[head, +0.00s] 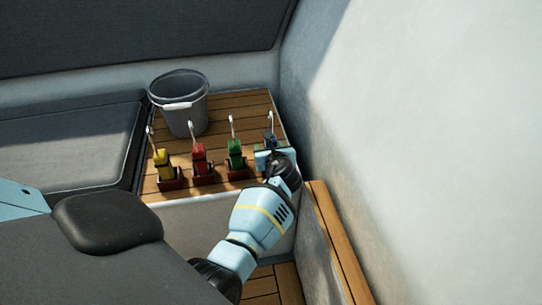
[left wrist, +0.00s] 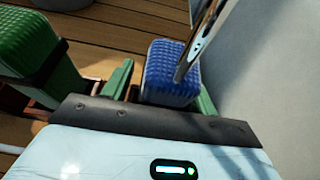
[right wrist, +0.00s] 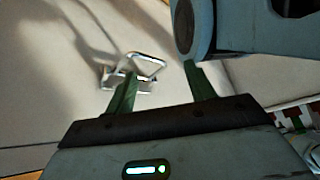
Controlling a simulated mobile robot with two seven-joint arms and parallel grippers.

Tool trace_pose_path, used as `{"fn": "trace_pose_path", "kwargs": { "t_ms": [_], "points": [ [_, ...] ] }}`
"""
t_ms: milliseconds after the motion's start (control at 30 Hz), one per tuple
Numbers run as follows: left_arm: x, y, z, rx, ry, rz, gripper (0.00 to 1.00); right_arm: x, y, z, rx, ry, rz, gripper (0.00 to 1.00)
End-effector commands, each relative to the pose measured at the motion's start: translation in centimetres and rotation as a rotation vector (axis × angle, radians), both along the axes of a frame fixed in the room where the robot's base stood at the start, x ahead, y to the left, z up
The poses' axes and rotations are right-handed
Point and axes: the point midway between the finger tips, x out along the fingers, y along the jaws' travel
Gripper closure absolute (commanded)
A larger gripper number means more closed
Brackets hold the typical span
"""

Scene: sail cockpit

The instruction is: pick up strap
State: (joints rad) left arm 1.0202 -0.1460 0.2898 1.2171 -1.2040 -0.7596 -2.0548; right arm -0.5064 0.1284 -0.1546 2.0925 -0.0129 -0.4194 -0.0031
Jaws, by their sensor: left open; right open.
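A rolled blue strap (left wrist: 172,72) with a metal hook stands between the two fingers of my left gripper (left wrist: 165,85). The gripper is open, with one finger on either side of the strap. In the head view my left gripper (head: 272,155) reaches the right end of the row and partly hides the blue strap (head: 269,137). A green strap (head: 235,150), a red strap (head: 199,158) and a yellow strap (head: 161,160) stand to its left, each with a hook up. My right gripper (right wrist: 160,80) is open and empty, outside the head view.
A grey bucket (head: 182,105) stands behind the straps on the slatted wood seat (head: 240,102). A pale wall (head: 420,120) rises close on the right. A dark cushion (head: 70,145) lies to the left. A metal loop (right wrist: 148,66) shows beyond my right fingers.

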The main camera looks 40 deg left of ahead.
Motion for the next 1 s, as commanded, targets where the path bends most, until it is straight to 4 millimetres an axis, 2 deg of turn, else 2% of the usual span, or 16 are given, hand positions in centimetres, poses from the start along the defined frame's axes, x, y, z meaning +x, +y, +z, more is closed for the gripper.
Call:
{"fn": "trace_pose_path", "kwargs": {
  "t_ms": [167,200,633,867,1000],
  "points": [
    [0.0,0.0,0.0,0.000,0.000,0.000,0.42,0.6,0.0,0.3,0.001,-0.013,0.000,0.46],
    [0.0,0.0,0.0,0.000,0.000,0.000,0.44,0.6,0.0,0.3,0.000,-0.013,0.000,0.46],
    [0.0,0.0,0.1,0.001,-0.002,-0.001,0.99,0.2,0.0,0.2,0.000,-0.006,-0.001,0.46],
    [0.0,0.0,0.3,0.001,-0.003,-0.001,0.99,-0.3,0.0,0.2,0.000,0.004,-0.001,0.46],
    [0.1,0.0,1.8,0.003,-0.006,0.000,0.99,-0.1,0.0,0.9,0.001,-0.001,-0.001,0.46]
  ]
}}
